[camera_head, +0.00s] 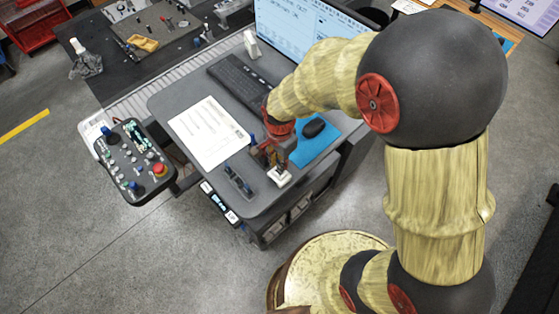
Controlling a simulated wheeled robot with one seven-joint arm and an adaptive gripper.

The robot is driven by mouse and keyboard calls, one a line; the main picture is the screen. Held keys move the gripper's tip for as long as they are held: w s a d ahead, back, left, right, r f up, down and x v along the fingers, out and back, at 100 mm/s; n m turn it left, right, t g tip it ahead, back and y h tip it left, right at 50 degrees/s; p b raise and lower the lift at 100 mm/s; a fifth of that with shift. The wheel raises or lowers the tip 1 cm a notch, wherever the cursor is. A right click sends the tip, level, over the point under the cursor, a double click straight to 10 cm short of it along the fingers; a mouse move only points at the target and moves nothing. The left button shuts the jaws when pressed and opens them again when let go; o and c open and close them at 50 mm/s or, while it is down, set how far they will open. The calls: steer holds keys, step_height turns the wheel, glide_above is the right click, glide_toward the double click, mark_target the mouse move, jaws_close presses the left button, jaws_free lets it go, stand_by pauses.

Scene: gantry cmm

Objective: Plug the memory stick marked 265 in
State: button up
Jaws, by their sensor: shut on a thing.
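My gripper (278,157) points down over the front right part of the grey desk (195,100). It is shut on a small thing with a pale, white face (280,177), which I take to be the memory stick. Its marking is too small to read, and the fingers hide part of it. A dark, narrow holder (238,182) lies on the desk to the left of the gripper. The front edge of the desk unit carries small lit or labelled panels (219,203). I cannot make out a socket there.
A white paper sheet (208,133), a black keyboard (240,85), a blue mat (312,150) with a black mouse (313,128) and a monitor (310,30) are on the desk. A control panel (134,160) with a red button stands at left. The floor in front is clear.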

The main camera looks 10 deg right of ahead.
steer(key=shift+f+b, duration=0.8)
steer(key=shift+f, duration=0.4)
steer(key=o, duration=0.8)
step_height(320, 180, up, 12)
steer(key=shift+r, duration=0.1)
stand_by(0.6)
